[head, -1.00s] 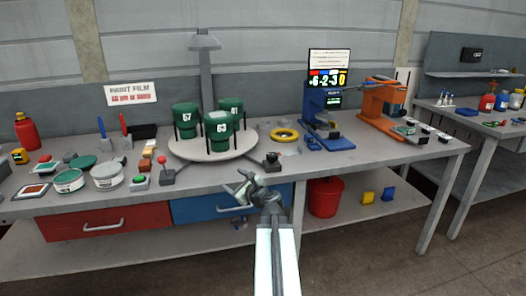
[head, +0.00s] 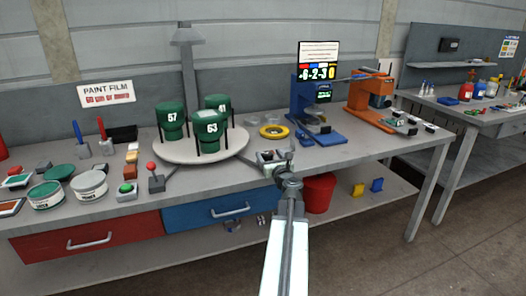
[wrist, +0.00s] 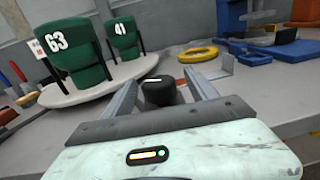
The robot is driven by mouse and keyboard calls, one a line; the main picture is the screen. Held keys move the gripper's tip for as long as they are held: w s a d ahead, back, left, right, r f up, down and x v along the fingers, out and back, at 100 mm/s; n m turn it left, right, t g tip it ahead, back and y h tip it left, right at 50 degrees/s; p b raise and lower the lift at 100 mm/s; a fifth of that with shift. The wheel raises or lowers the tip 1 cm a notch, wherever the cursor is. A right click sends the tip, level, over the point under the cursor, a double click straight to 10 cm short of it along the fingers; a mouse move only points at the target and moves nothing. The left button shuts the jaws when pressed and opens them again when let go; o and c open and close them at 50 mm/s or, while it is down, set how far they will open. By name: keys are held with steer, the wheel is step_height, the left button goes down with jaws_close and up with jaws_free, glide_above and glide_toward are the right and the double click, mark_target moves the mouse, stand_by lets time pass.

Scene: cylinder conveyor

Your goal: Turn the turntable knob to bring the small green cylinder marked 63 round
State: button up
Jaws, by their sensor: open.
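The white round turntable (head: 185,152) carries the green cylinder marked 63 (head: 211,128) at its front. The green cylinders marked 57 (head: 172,118) and 41 (head: 219,104) stand behind it to left and right. In the wrist view, cylinder 63 (wrist: 70,52) is at the upper left and cylinder 41 (wrist: 122,35) beside it. A black knob (wrist: 158,93) with a white mark on top stands between the two fingers of my open gripper (wrist: 160,82). A gap seems to show on both sides. In the head view my gripper (head: 275,160) is at the table's front edge and largely hides the knob.
A yellow ring (head: 274,131) lies behind my gripper. Blue (head: 318,125) and orange (head: 375,105) stands are to the right. A red-ball lever (head: 152,168) and green button (head: 127,188) are left. A red bucket (head: 319,192) is under the table.

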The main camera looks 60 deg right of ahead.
mark_target(269, 156)
steer(key=x, duration=0.4)
steer(key=shift+w+d, duration=0.15)
steer(key=shift+w, duration=0.2)
steer(key=shift+c, duration=0.4)
steer(key=c, duration=1.3)
steer(key=shift+s+m+g+h, duration=0.15)
steer(key=shift+m+g+h, duration=0.25)
steer(key=shift+g+h, duration=0.15)
steer(key=o, duration=1.4)
steer(key=v, duration=0.7)
steer(key=shift+s+a, duration=0.2)
steer(key=shift+s, duration=0.15)
